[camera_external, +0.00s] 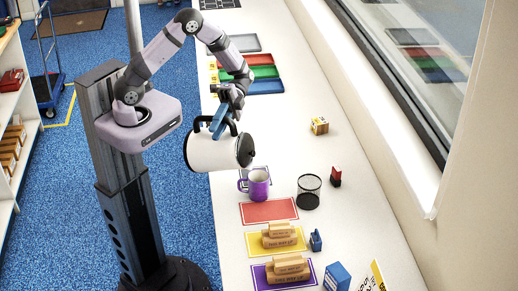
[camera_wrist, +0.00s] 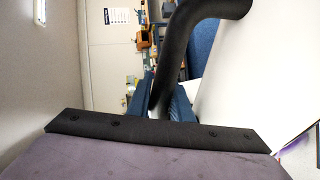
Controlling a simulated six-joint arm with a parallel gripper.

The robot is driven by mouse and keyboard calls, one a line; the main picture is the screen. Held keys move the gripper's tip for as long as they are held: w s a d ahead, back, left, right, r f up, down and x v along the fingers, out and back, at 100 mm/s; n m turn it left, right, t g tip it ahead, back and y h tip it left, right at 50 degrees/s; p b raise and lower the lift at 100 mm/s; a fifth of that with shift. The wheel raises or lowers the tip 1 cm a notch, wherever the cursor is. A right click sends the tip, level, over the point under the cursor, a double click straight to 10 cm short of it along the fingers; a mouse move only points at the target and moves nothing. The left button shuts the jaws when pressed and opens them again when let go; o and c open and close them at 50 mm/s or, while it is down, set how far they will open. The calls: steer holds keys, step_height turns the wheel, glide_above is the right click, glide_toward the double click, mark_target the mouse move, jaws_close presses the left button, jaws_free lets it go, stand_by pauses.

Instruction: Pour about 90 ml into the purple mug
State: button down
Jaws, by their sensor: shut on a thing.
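A white kettle (camera_external: 212,153) with a black lid and black handle is held above the near edge of the table in the external view. It is tipped far over, its lid end facing right, above and to the left of the purple mug (camera_external: 259,185). The mug stands upright on the table; its contents cannot be made out. My gripper (camera_external: 221,119) has its blue fingers shut on the kettle's handle. In the wrist view the black handle (camera_wrist: 192,25) passes between the fingers, with the white kettle body (camera_wrist: 255,80) at the right. No stream of liquid is visible.
A red mat (camera_external: 268,211) lies bare in front. Wooden blocks (camera_external: 284,236) sit on yellow and purple mats nearer. Coloured trays (camera_external: 262,73) lie farther back.

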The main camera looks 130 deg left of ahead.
mark_target(209, 144)
steer(key=shift+s+d+f+m+t+b, duration=0.15)
steer(key=shift+s+f+m+b, duration=0.2)
steer(key=shift+s+b, duration=0.25)
steer(key=shift+s+d+f+m+t+b, duration=0.15)
steer(key=shift+s+f+m+b, duration=0.1)
steer(key=shift+s+f+b, duration=0.25)
steer(key=shift+s+d+f+m+b, duration=0.15)
steer(key=shift+s+m+b, duration=0.15)
steer(key=shift+s+b, duration=0.2)
stand_by(0.5)
